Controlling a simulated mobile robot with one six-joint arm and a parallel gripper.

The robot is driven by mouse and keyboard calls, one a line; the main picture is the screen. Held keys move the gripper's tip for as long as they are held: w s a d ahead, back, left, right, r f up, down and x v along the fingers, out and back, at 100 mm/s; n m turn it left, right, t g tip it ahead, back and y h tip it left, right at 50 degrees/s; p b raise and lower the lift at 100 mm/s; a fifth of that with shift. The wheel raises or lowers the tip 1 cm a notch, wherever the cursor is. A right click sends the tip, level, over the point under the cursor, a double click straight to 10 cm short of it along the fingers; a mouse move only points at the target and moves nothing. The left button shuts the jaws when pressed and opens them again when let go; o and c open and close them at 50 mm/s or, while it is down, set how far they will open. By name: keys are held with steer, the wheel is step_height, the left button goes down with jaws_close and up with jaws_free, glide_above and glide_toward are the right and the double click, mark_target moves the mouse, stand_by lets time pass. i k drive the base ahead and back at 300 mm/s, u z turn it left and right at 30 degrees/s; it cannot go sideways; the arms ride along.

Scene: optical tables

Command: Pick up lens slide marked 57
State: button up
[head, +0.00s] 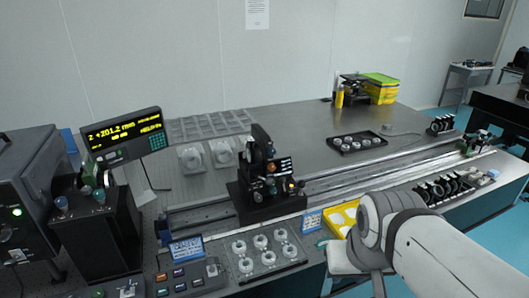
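No marking 57 can be read in the head view, so I cannot tell which piece is the lens slide. A tray of several round pale holders (241,247) sits at the front edge of the table. A row of dark upright round mounts (447,186) stands at the right front. A black tray (337,149) with several small round pieces lies further back. My arm comes in from the lower right and bends down at the front edge, right of the holder tray. My gripper's fingers cannot be seen.
A black optical mount assembly (264,190) stands on the rail mid-table. A lit display (126,135) and dark instrument boxes fill the left. A yellow tray (343,217) lies partly behind my arm. Yellow-green boxes (380,88) stand at the back.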

mark_target(250, 160)
steer(key=z, duration=0.05)
steer(key=i, duration=1)
steer(key=z, duration=0.05)
